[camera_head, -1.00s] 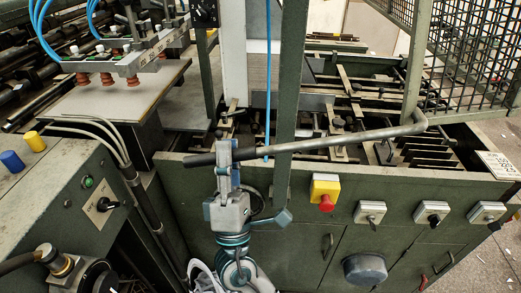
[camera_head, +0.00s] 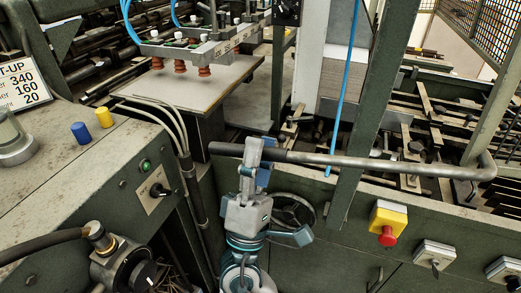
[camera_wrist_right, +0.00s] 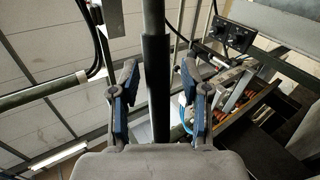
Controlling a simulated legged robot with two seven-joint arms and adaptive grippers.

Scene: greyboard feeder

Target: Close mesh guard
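The mesh guard (camera_head: 478,28) stands raised at the upper right of the head view, mostly out of frame. Its long handle bar (camera_head: 400,166) runs left across the machine front from a bend at the right and ends in a black grip (camera_head: 305,157). In the wrist view the black grip (camera_wrist_right: 156,90) passes between the two fingers of my right gripper (camera_wrist_right: 162,95). The fingers are apart, with a visible gap on each side of the grip. My left gripper is not in view.
A green post (camera_head: 362,120) stands beside the bar. A yellow box with a red button (camera_head: 388,222) and switches (camera_head: 434,255) are on the front panel below. Suction cups (camera_head: 180,66) hang over a board at the left. A console (camera_head: 80,185) fills the lower left.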

